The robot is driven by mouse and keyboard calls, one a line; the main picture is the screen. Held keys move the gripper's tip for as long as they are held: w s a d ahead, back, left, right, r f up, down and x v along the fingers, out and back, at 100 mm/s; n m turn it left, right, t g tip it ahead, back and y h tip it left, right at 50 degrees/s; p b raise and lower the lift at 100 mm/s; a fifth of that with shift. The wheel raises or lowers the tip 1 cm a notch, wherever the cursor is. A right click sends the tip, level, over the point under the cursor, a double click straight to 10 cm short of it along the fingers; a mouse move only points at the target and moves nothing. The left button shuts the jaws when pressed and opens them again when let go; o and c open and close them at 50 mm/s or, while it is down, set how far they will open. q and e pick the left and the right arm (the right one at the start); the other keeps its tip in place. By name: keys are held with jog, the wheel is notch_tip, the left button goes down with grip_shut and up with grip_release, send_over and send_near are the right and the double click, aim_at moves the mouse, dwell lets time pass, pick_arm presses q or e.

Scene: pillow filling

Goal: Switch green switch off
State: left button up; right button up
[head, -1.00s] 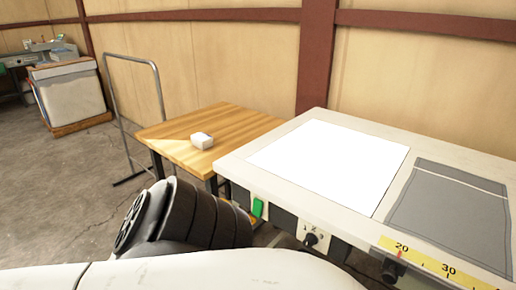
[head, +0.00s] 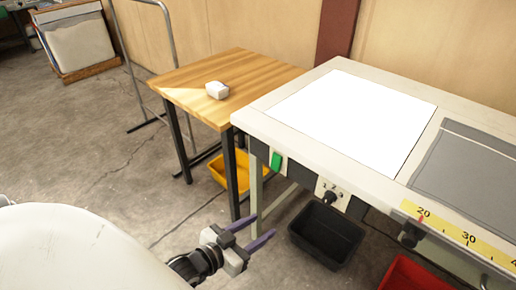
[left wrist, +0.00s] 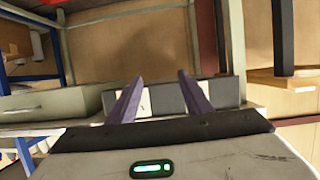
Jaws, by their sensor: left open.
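The green switch (head: 276,160) is a small upright rocker on the dark front panel of the white worktable (head: 305,147), near its left corner. Whether it is on or off cannot be told. My left gripper (head: 267,223) is open and empty, with two purple fingers apart. In the head view it appears below the switch, pointing to the right, with no contact visible. The fingers also show in the left wrist view (left wrist: 160,78), with nothing between them. I cannot make out the switch in that view. My right gripper is not in view.
A numbered dial (head: 329,195) sits right of the switch. A wooden table (head: 240,70) with a white block (head: 217,90) stands to the left. Yellow (head: 228,171), black (head: 325,235) and red (head: 412,277) bins are below.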

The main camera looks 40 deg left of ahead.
aim_at(277, 156)
pick_arm(q)
jog(key=w+a+r+t, duration=0.4)
jog(key=w+a+r, duration=0.2)
jog(key=a+r, duration=0.25)
jog(key=w, duration=0.5)
jog(key=w+d+r, duration=0.1)
jog(key=w, duration=0.2)
jog(key=shift+w, duration=0.2)
jog(key=shift+w+d, duration=0.1)
jog(key=shift+w, duration=0.45)
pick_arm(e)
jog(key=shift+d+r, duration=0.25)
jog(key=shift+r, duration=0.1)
